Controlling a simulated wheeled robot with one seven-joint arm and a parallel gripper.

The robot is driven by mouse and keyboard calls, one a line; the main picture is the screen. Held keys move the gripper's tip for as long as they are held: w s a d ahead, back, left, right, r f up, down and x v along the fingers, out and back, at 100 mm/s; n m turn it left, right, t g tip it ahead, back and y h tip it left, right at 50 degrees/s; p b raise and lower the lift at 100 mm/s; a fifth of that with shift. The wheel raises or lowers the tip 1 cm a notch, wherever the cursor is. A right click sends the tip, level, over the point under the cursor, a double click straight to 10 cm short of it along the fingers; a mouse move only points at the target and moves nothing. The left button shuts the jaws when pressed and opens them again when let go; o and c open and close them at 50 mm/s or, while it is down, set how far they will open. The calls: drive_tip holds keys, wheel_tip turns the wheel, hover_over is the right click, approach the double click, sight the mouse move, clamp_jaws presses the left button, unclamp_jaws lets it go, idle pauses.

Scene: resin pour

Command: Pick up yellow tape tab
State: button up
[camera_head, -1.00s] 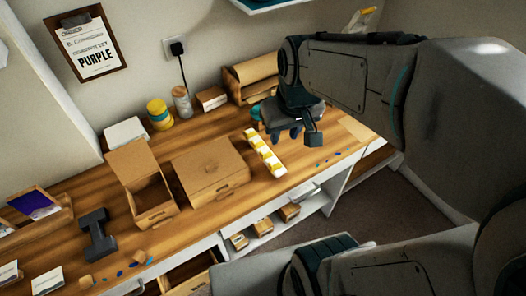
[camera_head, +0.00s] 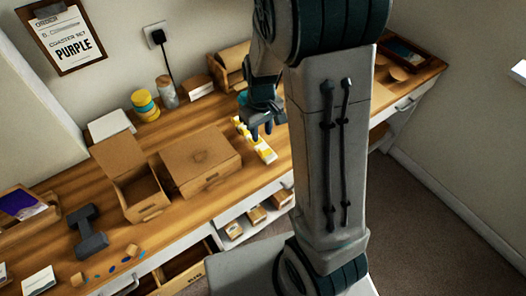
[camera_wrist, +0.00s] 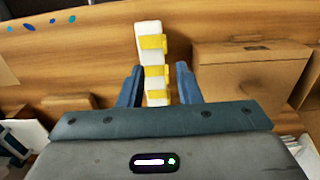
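A white strip with several yellow tape tabs (camera_wrist: 153,42) lies on the wooden worktop. In the wrist view it runs away from me between my fingers, with one yellow tab at its far part and others nearer. My gripper (camera_wrist: 158,84) is open, one finger on each side of the strip, and nothing is seen held. In the head view the strip (camera_head: 262,151) is partly hidden by my gripper (camera_head: 262,131), which is over it. Whether the fingers touch the strip or a tab cannot be told.
A closed cardboard box (camera_head: 200,163) stands left of the strip, with an open box (camera_head: 142,198) beyond it. A dark clamp-like block (camera_head: 88,236) lies further left. Yellow tape rolls (camera_head: 145,105) and a jar (camera_head: 167,92) stand at the back.

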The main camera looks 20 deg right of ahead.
sight(261, 151)
drive_tip(key=shift+f, duration=0.9)
drive_tip(key=f, duration=0.3)
drive_tip(key=f+p, duration=0.1)
drive_tip(key=shift+s+a+f, duration=0.15)
drive_tip(key=shift+s+a, duration=0.15)
drive_tip(key=shift+s, duration=0.1)
drive_tip(key=shift+f, duration=0.55)
clamp_jaws()
